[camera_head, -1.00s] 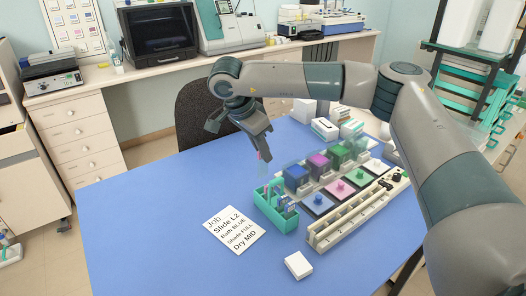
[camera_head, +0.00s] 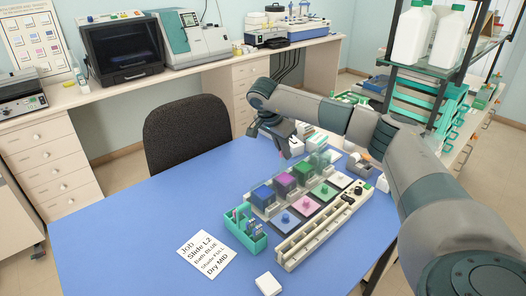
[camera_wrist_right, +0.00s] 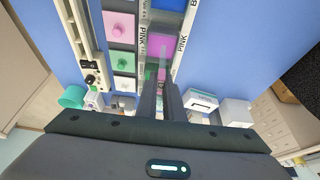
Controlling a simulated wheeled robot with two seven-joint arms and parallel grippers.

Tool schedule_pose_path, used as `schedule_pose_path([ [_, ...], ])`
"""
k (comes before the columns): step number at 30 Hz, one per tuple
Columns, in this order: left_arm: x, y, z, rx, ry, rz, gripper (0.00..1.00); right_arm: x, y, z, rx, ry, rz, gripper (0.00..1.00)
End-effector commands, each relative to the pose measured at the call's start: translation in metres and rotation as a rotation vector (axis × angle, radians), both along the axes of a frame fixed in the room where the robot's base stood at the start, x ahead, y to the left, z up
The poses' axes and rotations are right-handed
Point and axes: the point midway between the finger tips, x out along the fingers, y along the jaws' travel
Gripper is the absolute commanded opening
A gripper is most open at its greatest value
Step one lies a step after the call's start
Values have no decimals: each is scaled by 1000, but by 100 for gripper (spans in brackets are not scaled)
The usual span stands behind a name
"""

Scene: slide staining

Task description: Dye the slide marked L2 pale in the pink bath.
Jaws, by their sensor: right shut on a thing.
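My right gripper (camera_head: 286,153) is shut above the row of baths, its fingers (camera_wrist_right: 162,98) over the magenta bath. A thin pale strip (camera_wrist_right: 161,66), probably the slide, shows at the fingertips; its mark is unreadable, and I cannot tell whether it dips into the liquid. The magenta bath (camera_head: 285,185) stands between the blue bath (camera_head: 263,196) and the green bath (camera_head: 302,173); it also shows in the wrist view (camera_wrist_right: 160,42), beside a PINK label (camera_wrist_right: 182,44). A teal rack (camera_head: 251,242) holds several slides. My left gripper is not in view.
Knobbed pads, including a pink one (camera_head: 305,204), lie before the baths. A long cream rail device (camera_head: 318,233) runs along the front. A white block (camera_head: 268,284) lies nearby. The left tabletop is clear.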

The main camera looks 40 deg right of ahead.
Motion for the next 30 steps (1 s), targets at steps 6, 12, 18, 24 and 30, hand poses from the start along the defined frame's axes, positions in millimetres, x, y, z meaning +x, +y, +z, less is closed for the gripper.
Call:
schedule_pose_path([
  [6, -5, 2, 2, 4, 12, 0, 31, -3, -12, 0, 1, 0, -3, 0],
  [12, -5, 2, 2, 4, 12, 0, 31, -3, -11, 0, 1, 0, -3, 0],
  [18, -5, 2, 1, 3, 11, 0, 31, -3, -11, -1, 1, 0, -3, 0],
  [24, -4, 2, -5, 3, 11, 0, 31, -3, -11, -8, 1, 1, -4, 0],
  [30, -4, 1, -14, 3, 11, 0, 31, -3, -11, -20, 1, 1, -4, 0],
])
